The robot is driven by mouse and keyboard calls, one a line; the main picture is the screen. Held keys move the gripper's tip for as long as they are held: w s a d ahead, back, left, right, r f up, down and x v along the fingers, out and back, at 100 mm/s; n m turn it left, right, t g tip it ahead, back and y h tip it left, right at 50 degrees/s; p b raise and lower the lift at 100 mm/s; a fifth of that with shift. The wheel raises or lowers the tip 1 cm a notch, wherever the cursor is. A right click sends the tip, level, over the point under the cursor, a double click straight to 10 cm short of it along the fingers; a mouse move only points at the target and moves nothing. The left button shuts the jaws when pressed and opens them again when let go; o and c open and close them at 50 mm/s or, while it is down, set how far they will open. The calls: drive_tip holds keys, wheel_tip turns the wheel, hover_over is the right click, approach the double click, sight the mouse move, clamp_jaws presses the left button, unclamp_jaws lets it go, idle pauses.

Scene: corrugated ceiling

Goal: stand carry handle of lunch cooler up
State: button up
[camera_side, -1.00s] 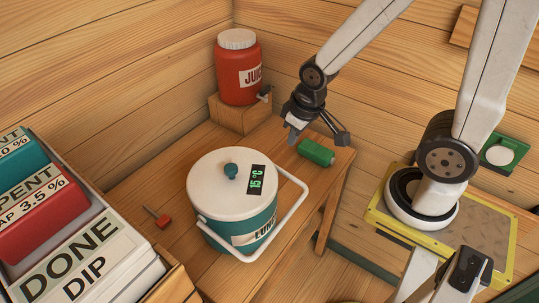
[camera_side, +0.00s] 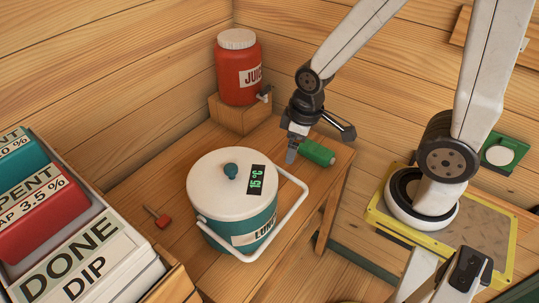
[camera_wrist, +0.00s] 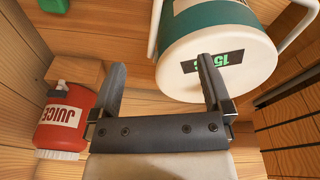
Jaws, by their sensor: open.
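The lunch cooler (camera_side: 231,232) is teal with a white lid and stands on the wooden bench. A teal knob and a black display reading 15 °C are on the lid. Its white carry handle (camera_side: 292,214) hangs low, tilted toward the front right side. In the wrist view the cooler lid (camera_wrist: 218,70) is beyond my fingers, and part of the handle (camera_wrist: 155,28) shows at the top. My gripper (camera_side: 291,155) is open and empty, behind and to the right of the cooler, above the bench and apart from the handle. It also shows in the wrist view (camera_wrist: 162,85).
A red juice jug (camera_side: 238,75) stands on a wooden block at the back. A green cylinder (camera_side: 317,153) lies just right of my gripper. A small red-headed tool (camera_side: 162,220) lies left of the cooler. Labelled boxes (camera_side: 60,225) fill the left.

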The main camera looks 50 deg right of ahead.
sight(303, 195)
drive_tip(key=s+f+n+g, duration=0.1)
drive_tip(key=n, duration=0.4)
drive_tip(key=s+a+f+n+g, duration=0.1)
drive_tip(key=s+n, duration=0.1)
drive_tip(key=n, duration=0.2)
drive_tip(key=s+a+f+n+g, duration=0.1)
drive_tip(key=n+g, duration=0.1)
drive_tip(key=n, duration=0.3)
drive_tip(key=shift+s+a+f+n, duration=0.1)
drive_tip(key=shift+s+a+n, duration=0.15)
drive_tip(key=shift+s+n, duration=0.05)
drive_tip(key=shift+f, duration=0.2)
drive_tip(key=shift+f, duration=4.9)
clamp_jaws()
